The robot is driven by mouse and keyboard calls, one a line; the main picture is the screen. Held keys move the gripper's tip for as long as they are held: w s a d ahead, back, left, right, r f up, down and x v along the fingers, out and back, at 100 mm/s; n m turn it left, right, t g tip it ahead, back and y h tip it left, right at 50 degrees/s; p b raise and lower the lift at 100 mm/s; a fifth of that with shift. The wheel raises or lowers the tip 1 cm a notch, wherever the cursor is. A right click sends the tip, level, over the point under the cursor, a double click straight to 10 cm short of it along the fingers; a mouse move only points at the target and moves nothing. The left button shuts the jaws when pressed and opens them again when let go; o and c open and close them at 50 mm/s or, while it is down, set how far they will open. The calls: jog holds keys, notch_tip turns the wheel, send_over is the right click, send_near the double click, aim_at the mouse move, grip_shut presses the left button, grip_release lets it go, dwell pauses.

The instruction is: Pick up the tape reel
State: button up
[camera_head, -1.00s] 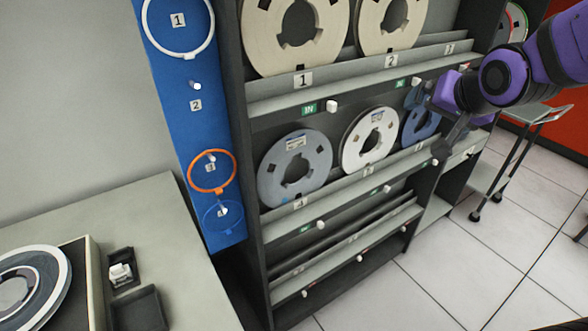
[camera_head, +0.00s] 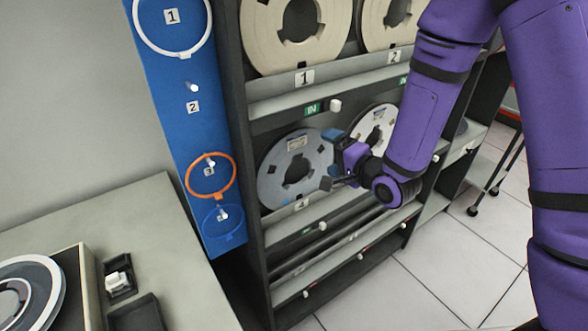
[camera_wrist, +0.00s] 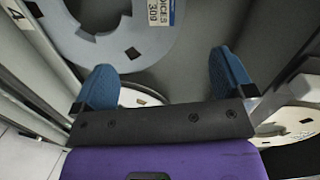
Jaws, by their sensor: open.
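A grey-blue tape reel (camera_head: 275,170) with a dark notched hub hole stands upright on the middle shelf, at the slot marked 4. In the wrist view the reel (camera_wrist: 85,45) fills the upper left, with a printed label on its face. My gripper (camera_head: 328,160) is in front of the reel's right part and hides some of it. In the wrist view its two blue fingers (camera_wrist: 165,78) are spread wide, with nothing held between them. The fingers appear close to the reel's face; I cannot tell whether they touch it.
A white reel (camera_head: 368,128) stands just right of the grey-blue one, partly behind my arm. Cream reels (camera_head: 295,35) fill the upper shelf. A blue panel (camera_head: 190,130) with coloured rings hangs left of the rack. A counter (camera_head: 140,220) stands at lower left.

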aim_at(297, 144)
jog(key=shift+m+y, duration=0.6)
jog(key=shift+s+a+f+x, duration=0.25)
jog(key=shift+f+x, duration=0.05)
jog(key=shift+x, duration=1.6)
jog(key=shift+s+a+f+x, duration=0.2)
jog(key=shift+f+x, duration=0.1)
jog(key=shift+x, duration=1.65)
jog(key=shift+s+a+f+x, duration=0.25)
jog(key=shift+x, duration=1.65)
jog(key=c, duration=1.3)
jog(key=shift+w, duration=0.1)
jog(key=shift+c, duration=1)
jog(key=shift+r, duration=0.15)
